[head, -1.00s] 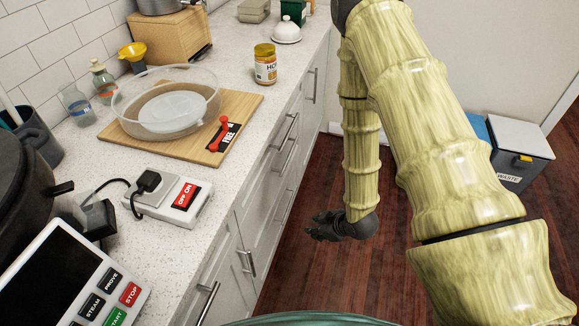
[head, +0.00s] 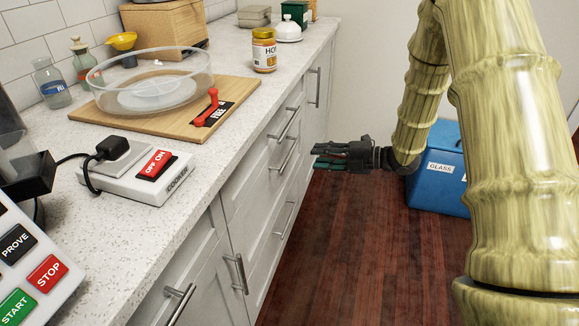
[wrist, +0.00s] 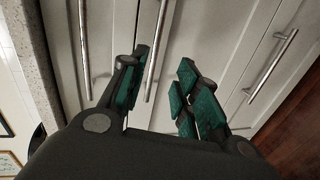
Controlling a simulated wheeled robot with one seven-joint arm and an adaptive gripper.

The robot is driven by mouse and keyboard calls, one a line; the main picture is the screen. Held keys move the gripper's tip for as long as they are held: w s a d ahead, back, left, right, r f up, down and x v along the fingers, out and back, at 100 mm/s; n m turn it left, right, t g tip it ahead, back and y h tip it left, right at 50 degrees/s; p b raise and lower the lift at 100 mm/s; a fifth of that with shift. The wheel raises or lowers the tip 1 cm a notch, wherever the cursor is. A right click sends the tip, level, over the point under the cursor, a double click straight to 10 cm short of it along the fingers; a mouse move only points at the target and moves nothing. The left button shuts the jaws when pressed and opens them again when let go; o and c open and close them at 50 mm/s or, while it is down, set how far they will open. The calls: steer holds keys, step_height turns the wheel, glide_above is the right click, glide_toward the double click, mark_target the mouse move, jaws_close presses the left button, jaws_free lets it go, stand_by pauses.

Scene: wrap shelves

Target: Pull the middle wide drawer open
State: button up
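The middle wide drawer (head: 262,187) is in the white base cabinet under the counter, and its front looks shut. Its silver bar handle (head: 284,157) shows in the head view and, as the central bar, in the wrist view (wrist: 156,48). My gripper (head: 316,156) points left at the drawer fronts, a short way right of this handle. In the wrist view its green-padded fingers (wrist: 165,63) are spread and empty. The middle bar appears between them, closer to the left finger. I cannot tell whether they touch it.
The top drawer handle (head: 287,124) is just above and the lower drawer handle (head: 284,218) below. A blue glass bin (head: 440,168) stands behind my arm. The wooden floor (head: 345,250) beside the cabinet is clear.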

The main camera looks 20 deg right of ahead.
mark_target(290, 152)
steer(key=shift+n, duration=0.7)
steer(key=x, duration=0.3)
steer(key=b+x, duration=0.1)
steer(key=x, duration=0.2)
steer(key=b+x, duration=0.1)
steer(key=x, duration=0.3)
steer(key=shift+a+r, duration=0.15)
steer(key=shift+r, duration=0.2)
jaws_close()
